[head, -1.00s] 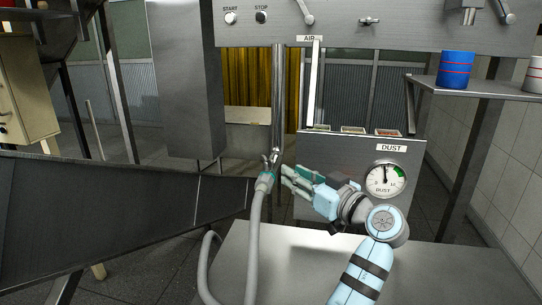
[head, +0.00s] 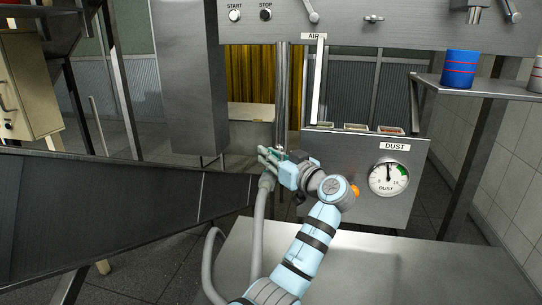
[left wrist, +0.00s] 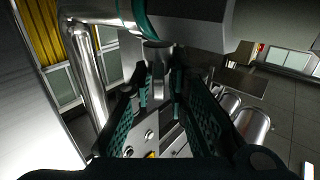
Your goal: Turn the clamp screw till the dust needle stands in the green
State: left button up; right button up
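The dust gauge (head: 388,179) is a round white dial on the grey panel. Its needle stands about upright, left of the green zone at the upper right. The grey hose (head: 258,225) rises to a clamp at the foot of the metal pipe (head: 281,95). My left gripper (head: 266,156) is at that clamp and hides most of it. In the left wrist view, the metal clamp screw (left wrist: 157,58) lies between the two fingertips, which look open around it; contact is not clear. My right gripper is in neither view.
A dark sloping chute (head: 100,215) stands at the left and a bare metal table (head: 370,265) in front. An orange knob (head: 355,190) shows beside my arm. A blue cup (head: 459,69) stands on the right shelf (head: 480,86). Start and stop buttons (head: 250,14) are above.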

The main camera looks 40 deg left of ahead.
pick_arm(q)
grip_shut()
jog(key=shift+r+m+t, duration=0.2)
jog(key=shift+m+t, duration=0.3)
jog(key=shift+t, duration=0.2)
jog(key=shift+s+m+t+h+p, duration=0.1)
jog(key=shift+m+t+h+p, duration=0.5)
jog(key=shift+t, duration=0.3)
jog(key=m+t+h+p, duration=0.1)
jog(key=m+t, duration=0.1)
jog(key=t, duration=0.1)
jog(key=m+t+h+p, duration=0.2)
jog(key=shift+a+r+t+h, duration=0.1)
jog(key=shift+t+h, duration=0.2)
jog(key=shift+t, duration=0.1)
jog(key=m+t+h+p, duration=0.1)
jog(key=m+t+h, duration=0.1)
jog(key=m+h, duration=0.1)
jog(key=shift+f+m+t+h+p, duration=0.2)
jog(key=shift+m+t+h, duration=0.5)
jog(key=shift+h, duration=0.45)
jog(key=shift+f+m+t+h+p, duration=0.15)
jog(key=shift+m+t+h, duration=0.35)
jog(key=shift+m+h, duration=0.5)
jog(key=shift+f+h, duration=0.1)
jog(key=shift+h, duration=0.35)
